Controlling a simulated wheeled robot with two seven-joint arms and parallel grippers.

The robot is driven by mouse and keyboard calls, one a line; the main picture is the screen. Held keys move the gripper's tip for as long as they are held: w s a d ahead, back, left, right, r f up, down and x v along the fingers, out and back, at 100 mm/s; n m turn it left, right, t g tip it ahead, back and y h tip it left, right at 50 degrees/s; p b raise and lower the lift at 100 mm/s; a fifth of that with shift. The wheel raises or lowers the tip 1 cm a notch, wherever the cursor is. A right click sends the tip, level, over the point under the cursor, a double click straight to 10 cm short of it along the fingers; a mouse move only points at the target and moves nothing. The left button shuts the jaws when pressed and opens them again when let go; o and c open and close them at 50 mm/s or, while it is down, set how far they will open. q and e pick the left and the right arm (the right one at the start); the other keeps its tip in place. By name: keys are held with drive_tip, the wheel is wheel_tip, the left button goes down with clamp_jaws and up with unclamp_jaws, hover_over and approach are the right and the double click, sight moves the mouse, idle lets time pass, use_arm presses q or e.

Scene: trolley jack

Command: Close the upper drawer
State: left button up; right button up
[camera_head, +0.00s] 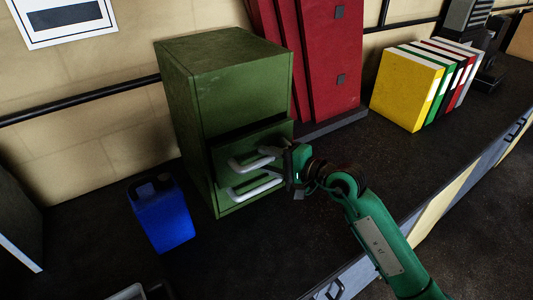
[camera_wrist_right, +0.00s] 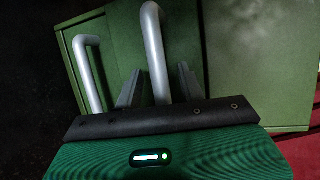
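A green cabinet (camera_head: 230,85) stands on the dark counter against the wall. Its upper drawer (camera_head: 225,148) sticks out a little, with a dark gap above its front. The upper drawer's grey handle (camera_head: 250,163) is at its front, and the lower handle (camera_head: 257,190) is just below. My right gripper (camera_head: 290,162) is at the right end of the upper handle. In the right wrist view, the open fingers (camera_wrist_right: 158,88) stand either side of the upper handle (camera_wrist_right: 153,40), with a gap visible on the right. The lower handle (camera_wrist_right: 88,70) is to the left. My left gripper is not in view.
A blue canister (camera_head: 162,215) stands left of the cabinet. A row of coloured binders (camera_head: 405,92) is farther right. The counter between them and its front edge is mostly clear.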

drive_tip(key=shift+w+a+f, duration=0.1)
drive_tip(key=shift+w+a, duration=0.15)
drive_tip(key=shift+a, duration=0.15)
clamp_jaws()
drive_tip(key=shift+w+a+f, duration=0.1)
drive_tip(key=shift+w+f, duration=0.05)
drive_tip(key=w+a+b, duration=0.1)
drive_tip(key=w+b, duration=0.1)
drive_tip(key=shift+w+a+r+b, duration=0.2)
drive_tip(key=shift+w+a+b, duration=0.15)
drive_tip(key=shift+w+a, duration=0.05)
